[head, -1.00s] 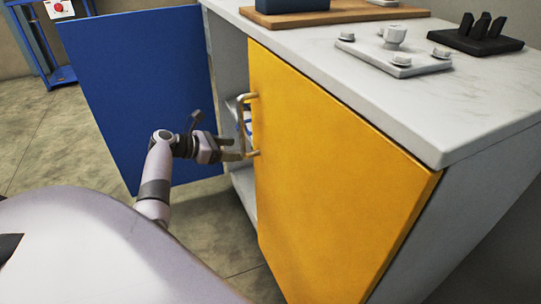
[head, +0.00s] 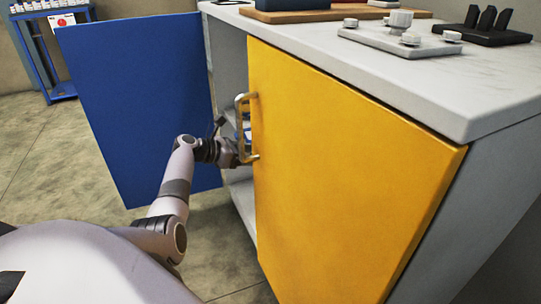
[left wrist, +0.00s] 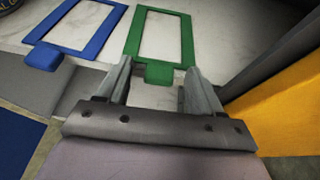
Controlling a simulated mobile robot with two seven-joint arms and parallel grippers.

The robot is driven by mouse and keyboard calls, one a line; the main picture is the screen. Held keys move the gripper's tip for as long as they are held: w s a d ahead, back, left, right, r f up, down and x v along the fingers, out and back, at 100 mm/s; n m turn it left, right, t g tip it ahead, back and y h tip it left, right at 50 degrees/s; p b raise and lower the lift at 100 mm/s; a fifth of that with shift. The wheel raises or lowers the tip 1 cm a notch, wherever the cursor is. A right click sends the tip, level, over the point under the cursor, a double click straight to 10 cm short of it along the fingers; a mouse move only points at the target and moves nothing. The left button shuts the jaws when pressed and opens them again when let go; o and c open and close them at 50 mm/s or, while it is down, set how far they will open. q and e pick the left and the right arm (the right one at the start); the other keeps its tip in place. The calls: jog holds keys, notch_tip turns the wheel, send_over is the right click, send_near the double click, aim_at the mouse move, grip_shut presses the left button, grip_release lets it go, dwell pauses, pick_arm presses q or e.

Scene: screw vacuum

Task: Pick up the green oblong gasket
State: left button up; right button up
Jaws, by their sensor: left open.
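The green oblong gasket (left wrist: 187,38) lies flat on a pale marbled shelf surface in the left wrist view. It is a rectangular frame with a small tab at its near end. My left gripper (left wrist: 159,66) is open and empty, its two fingers on either side of the tab. I cannot tell how high the fingers are above the shelf. In the head view my left gripper (head: 230,153) reaches into the cabinet by the yellow door's handle, its fingertips hidden behind the door. My right gripper is not in view.
A blue gasket (left wrist: 92,50) lies left of the green one. The yellow door (head: 340,170) and its handle (head: 242,125) are close on the right; the blue door (head: 135,105) stands open on the left. A dark round object (left wrist: 8,5) sits at the wrist view's corner.

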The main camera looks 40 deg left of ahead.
pick_arm(q)
jog(key=c, duration=1.1)
